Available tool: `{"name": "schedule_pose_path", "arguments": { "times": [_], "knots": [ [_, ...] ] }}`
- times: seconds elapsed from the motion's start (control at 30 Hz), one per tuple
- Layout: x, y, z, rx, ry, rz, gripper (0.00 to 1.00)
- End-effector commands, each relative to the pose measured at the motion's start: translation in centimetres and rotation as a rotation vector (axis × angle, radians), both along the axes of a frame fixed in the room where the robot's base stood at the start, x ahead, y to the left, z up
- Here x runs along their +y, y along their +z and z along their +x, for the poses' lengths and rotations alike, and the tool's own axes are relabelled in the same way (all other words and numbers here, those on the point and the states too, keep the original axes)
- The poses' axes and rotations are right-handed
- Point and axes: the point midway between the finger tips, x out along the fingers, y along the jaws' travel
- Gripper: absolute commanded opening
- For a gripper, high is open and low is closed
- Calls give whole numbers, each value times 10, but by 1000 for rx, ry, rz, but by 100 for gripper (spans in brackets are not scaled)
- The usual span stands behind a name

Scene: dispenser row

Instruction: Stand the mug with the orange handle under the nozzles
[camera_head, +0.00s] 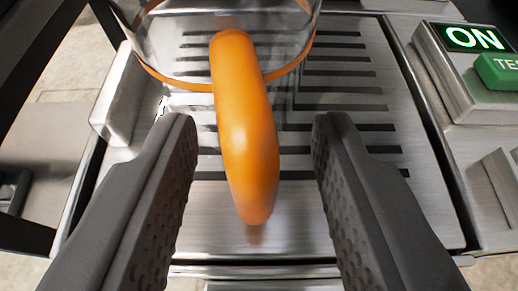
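The mug (180,42) is clear with an orange rim around its base, and only its lower part shows at the top of the view. It stands on a slotted metal drip tray (345,215). Its orange handle (245,130) points toward me. My gripper (255,125) is open, with one dark finger on each side of the handle. There is a visible gap between the handle and both fingers. The nozzles are not in view.
A panel with a lit green ON sign (474,38) and a green TEST button (500,70) stands at the right. A metal block (118,100) sits along the tray's left edge. A dark frame runs down the left side.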

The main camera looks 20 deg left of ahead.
Motion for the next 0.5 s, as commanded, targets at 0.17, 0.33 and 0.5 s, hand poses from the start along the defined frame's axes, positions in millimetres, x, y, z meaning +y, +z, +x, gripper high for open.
{"name": "schedule_pose_path", "arguments": {
  "times": [0.17, 0.33, 0.5],
  "knots": [
    [0, 1, -2, 0, 0, 0, 36],
    [-4, 9, -14, -3, 0, 1, 36],
    [-10, 15, -35, 2, 0, -1, 36]
  ]
}}
